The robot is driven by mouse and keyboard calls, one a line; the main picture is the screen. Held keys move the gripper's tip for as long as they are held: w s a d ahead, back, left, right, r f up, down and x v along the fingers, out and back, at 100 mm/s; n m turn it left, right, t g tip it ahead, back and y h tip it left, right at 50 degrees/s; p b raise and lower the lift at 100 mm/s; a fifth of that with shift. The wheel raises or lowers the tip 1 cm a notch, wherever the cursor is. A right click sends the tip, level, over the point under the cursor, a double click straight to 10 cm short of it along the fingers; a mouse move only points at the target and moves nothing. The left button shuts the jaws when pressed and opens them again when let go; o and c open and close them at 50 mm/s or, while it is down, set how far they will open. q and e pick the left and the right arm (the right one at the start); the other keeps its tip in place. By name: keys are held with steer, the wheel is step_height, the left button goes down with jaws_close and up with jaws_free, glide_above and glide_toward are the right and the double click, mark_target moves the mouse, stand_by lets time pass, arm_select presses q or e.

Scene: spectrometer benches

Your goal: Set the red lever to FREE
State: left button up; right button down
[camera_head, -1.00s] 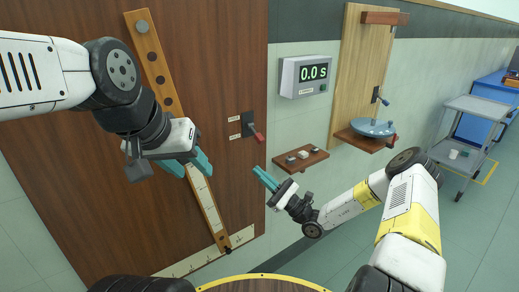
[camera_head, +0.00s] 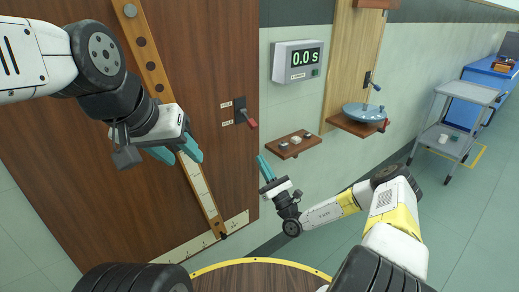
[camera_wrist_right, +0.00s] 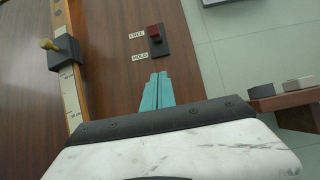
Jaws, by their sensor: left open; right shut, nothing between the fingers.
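The red lever (camera_head: 252,124) sits on a dark plate (camera_head: 239,109) at the right side of the brown wooden panel. In the right wrist view the red lever (camera_wrist_right: 154,31) is by the FREE label (camera_wrist_right: 137,36), with the HOLD label (camera_wrist_right: 140,56) below; the angle leaves its exact setting unclear. My right gripper (camera_head: 263,164) is shut and empty, apart from the lever and below it; its fingertips (camera_wrist_right: 157,77) point up towards the plate in the wrist view. My left gripper (camera_head: 179,152) is open and empty, in front of the slanted wooden bar.
The slanted wooden bar (camera_head: 147,62) crosses the panel; the wrist view shows a grey block with a yellow knob (camera_wrist_right: 65,52) on it. Right of the panel are a timer (camera_head: 297,62) reading 0.0 s, a small shelf (camera_head: 293,146), a blue dish (camera_head: 363,112) and a cart (camera_head: 470,95).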

mark_target(248, 119)
steer(key=w+a+r, duration=0.2)
steer(key=w+r, duration=0.1)
steer(key=r, duration=0.6)
steer(key=shift+w+a, duration=0.35)
steer(key=shift+a, duration=0.05)
steer(key=shift+d, duration=0.15)
